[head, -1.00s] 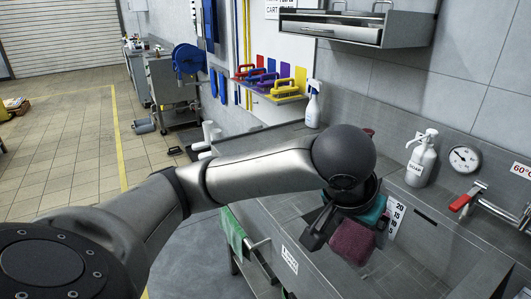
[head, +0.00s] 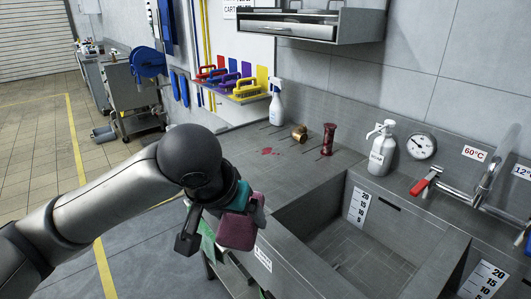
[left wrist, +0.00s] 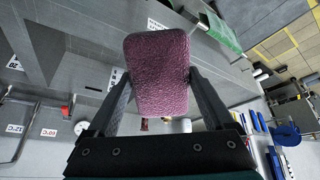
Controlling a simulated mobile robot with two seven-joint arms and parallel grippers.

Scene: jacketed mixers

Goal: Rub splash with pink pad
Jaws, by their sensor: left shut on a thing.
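In the left wrist view the pink pad (left wrist: 158,72) sits between the two fingers of the left gripper (left wrist: 160,95). The splash (head: 268,151) is a few small red spots on the grey counter, beyond the pad and apart from it. My right gripper is not in view.
A white spray bottle (head: 276,102), a brass fitting (head: 300,133) and a red-stained cylinder (head: 328,139) stand behind the splash. A soap bottle (head: 381,148) stands by the sink (head: 350,250). A shelf of coloured brushes (head: 240,92) hangs above. The counter's left part (head: 225,148) is clear.

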